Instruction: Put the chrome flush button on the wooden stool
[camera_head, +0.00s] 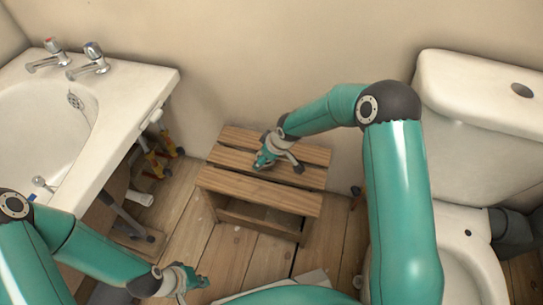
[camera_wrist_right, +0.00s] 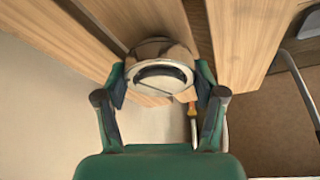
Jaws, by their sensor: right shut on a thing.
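The wooden stool (camera_head: 228,177) stands on the floor between the basin and the toilet, with a slatted top and an open shelf below. My right gripper (camera_head: 265,160) reaches down over its top. In the right wrist view the right gripper (camera_wrist_right: 160,85) is shut on the round chrome flush button (camera_wrist_right: 160,77), with a finger on each side. The stool slats (camera_wrist_right: 240,35) are close behind the button; I cannot tell whether it touches them. My left gripper (camera_head: 188,281) is low at the bottom left, apart from the stool, its fingers seemingly spread and empty.
A white basin (camera_head: 125,125) with two taps is at left, with pipes and valves (camera_head: 155,165) beneath it. The toilet cistern (camera_head: 470,130) at right has a dark oval opening (camera_head: 522,90) in its lid. Bare floorboards (camera_head: 225,250) lie in front of the stool.

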